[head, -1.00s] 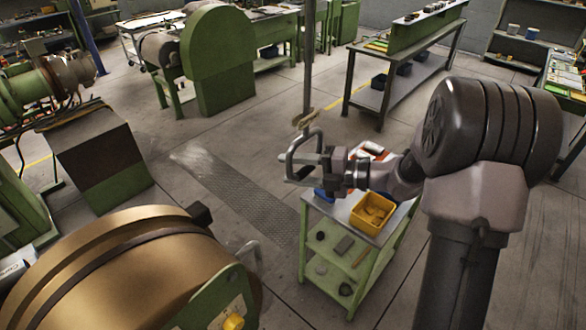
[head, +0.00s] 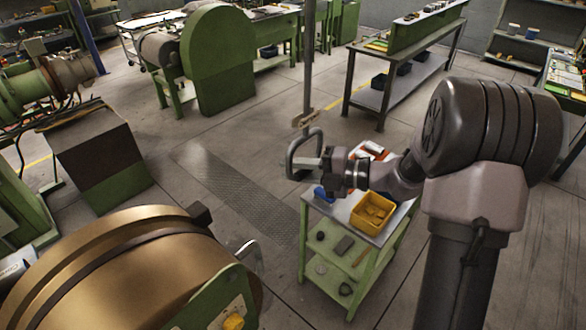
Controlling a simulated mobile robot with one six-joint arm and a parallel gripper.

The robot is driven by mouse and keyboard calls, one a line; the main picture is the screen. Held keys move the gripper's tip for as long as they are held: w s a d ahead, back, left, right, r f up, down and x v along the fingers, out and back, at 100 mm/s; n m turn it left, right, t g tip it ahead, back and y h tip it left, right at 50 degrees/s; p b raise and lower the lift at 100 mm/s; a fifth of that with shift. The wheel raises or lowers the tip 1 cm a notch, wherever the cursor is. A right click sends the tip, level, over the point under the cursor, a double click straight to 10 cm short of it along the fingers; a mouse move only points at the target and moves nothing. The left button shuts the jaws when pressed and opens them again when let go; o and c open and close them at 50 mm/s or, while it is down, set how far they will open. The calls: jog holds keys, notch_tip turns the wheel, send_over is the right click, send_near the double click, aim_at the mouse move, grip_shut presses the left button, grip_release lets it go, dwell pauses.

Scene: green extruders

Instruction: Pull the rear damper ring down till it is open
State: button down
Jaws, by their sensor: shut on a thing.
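The rear damper ring (head: 291,147), a grey rounded metal loop, hangs below a small brownish lever piece (head: 305,119) at the foot of a vertical rod (head: 308,60). My gripper (head: 306,163) reaches in from the right and is shut on the ring at its lower part. The jaws are small in this view, and the exact contact between fingers and ring is partly hidden.
A green cart (head: 305,235) with a yellow bin (head: 372,212) and a blue item (head: 324,194) stands below my gripper. A large brass-coloured drum (head: 120,265) fills the lower left. Bare floor lies left of the ring.

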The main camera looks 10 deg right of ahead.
dwell(0.8)
jog(key=shift+s+f, duration=0.1)
jog(key=shift+f, duration=1.4)
jog(key=c, duration=1.3)
grip_release()
jog(key=shift+d, duration=0.1)
jog(key=v, duration=1.7)
jog(key=shift+r, duration=0.15)
